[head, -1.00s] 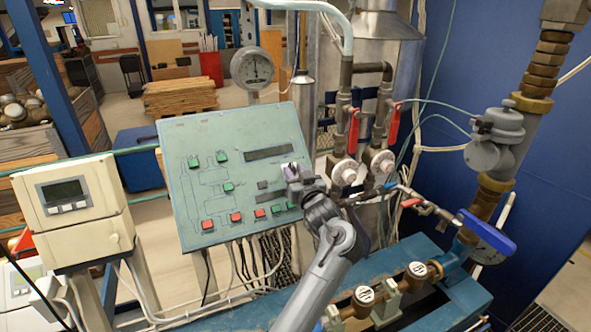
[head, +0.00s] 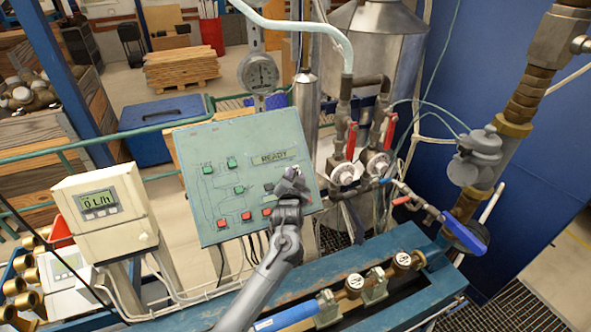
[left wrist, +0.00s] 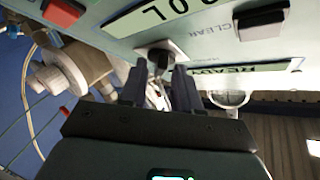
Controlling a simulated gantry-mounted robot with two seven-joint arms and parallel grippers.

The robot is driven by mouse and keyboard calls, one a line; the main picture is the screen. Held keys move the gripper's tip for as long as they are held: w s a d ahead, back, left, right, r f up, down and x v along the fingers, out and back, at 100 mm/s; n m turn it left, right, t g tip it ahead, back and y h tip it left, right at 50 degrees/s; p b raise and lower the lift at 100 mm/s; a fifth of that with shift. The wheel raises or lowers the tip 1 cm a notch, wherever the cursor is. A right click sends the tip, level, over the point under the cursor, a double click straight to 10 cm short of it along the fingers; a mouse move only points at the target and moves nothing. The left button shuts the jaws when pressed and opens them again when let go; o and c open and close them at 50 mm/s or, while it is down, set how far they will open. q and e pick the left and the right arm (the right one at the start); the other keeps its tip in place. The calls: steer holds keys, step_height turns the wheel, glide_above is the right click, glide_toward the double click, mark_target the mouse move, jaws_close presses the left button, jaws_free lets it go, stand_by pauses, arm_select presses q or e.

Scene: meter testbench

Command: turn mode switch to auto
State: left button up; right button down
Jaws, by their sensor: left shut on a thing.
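The green control panel (head: 215,165) stands tilted in the middle of the head view, and its display (head: 275,157) reads READY. My left gripper (head: 291,178) is at the right part of the panel, and it hides the mode switch there. In the left wrist view my left gripper (left wrist: 160,85) is shut on the dark knob of the mode switch (left wrist: 159,58), which sits on a pale plate. Which way the knob points cannot be told. My right gripper is not in view.
A meter box (head: 112,215) with a lit display stands left of the panel. Pipes with red-handled valves (head: 351,140) rise to the right. A blue valve handle (head: 464,233) and a blue bench (head: 400,240) lie at the right front.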

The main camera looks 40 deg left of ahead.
arm_select(q)
steer(key=shift+m+h, duration=0.3)
steer(key=o, duration=0.7)
steer(key=shift+s+d, duration=0.25)
steer(key=shift+s, duration=0.1)
steer(key=b+v, duration=0.1)
steer(key=v, duration=0.9)
steer(key=shift+f, duration=0.1)
